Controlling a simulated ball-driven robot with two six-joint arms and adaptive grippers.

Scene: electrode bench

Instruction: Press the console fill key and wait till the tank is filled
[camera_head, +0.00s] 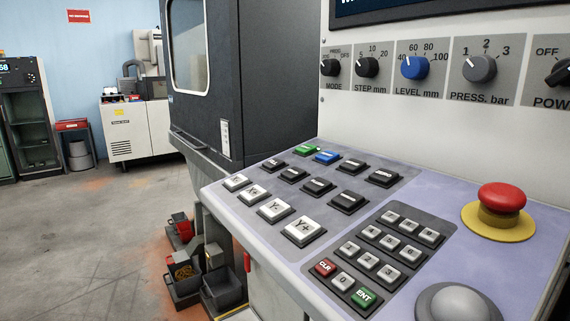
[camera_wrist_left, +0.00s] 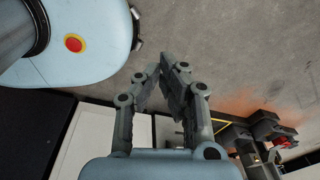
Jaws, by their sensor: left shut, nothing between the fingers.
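The console (camera_head: 235,205) fills the right of the head view, with a sloped lilac panel. At the panel's back row are a green key (camera_head: 306,149), a blue key (camera_head: 327,157) and black keys (camera_head: 383,178); their small labels are too small to read, so I cannot tell which is the fill key. The blue LEVEL knob (camera_head: 415,66) is on the upright face behind. My left gripper (camera_wrist_left: 168,70) shows only in the left wrist view, shut and empty, above the floor. My right gripper is not in view. The tank is not clearly recognisable.
A red mushroom button (camera_head: 502,197) on a yellow ring and a grey ball (camera_head: 458,304) stand on the panel's right. Dark bins (camera_head: 223,288) are on the floor left of the console. A dark machine cabinet (camera_head: 245,60) stands behind. The floor (camera_head: 90,240) at left is clear.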

